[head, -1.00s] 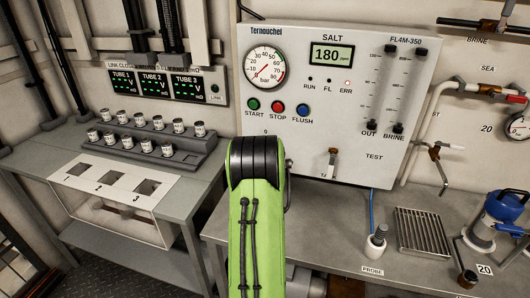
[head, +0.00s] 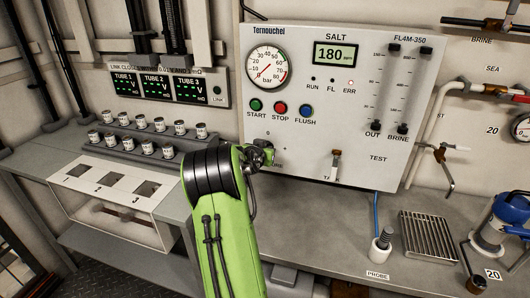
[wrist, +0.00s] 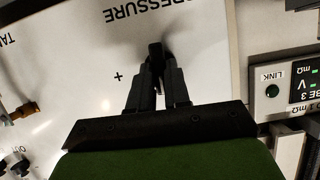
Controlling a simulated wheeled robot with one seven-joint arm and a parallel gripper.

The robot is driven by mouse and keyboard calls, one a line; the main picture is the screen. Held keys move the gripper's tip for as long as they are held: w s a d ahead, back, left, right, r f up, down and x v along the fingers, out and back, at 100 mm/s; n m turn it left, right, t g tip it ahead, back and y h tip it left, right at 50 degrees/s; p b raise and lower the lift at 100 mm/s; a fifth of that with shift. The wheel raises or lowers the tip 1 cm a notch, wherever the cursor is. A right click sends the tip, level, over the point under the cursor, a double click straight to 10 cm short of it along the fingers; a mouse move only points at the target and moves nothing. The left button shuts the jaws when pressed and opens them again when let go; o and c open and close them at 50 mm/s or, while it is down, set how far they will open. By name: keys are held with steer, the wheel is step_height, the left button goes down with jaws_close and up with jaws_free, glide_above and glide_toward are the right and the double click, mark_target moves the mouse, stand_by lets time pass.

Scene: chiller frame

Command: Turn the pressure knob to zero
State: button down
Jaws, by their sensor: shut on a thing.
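The black pressure knob (wrist: 156,52) sticks out of the white panel under the upside-down word PRESSURE in the wrist view. My gripper (wrist: 158,76) is shut on it, with one finger on each side. A plus mark is printed to the left of the fingers. In the head view my gripper (head: 263,153) is at the panel's lower left, below the start button, and hides the knob. The round bar gauge (head: 266,67) is at the panel's upper left. Its small needle is hard to read.
The panel (head: 400,165) also carries start, stop and flush buttons (head: 280,107), a salt display (head: 335,55) reading 180, and a small tap handle (head: 336,160). A rack of small cans (head: 160,140) stands left. A probe (head: 381,243) and drain grate (head: 427,234) are on the bench.

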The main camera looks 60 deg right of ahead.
steer(key=shift+a+f+n+g, duration=0.1)
steer(key=shift+f+n+g, duration=0.2)
stand_by(0.4)
steer(key=c, duration=1.1)
jaws_free()
steer(key=shift+r, duration=0.2)
steer(key=v, duration=1.5)
steer(key=shift+s+a+r+p, duration=0.2)
steer(key=shift+a+p, duration=0.1)
steer(key=shift+p, duration=0.1)
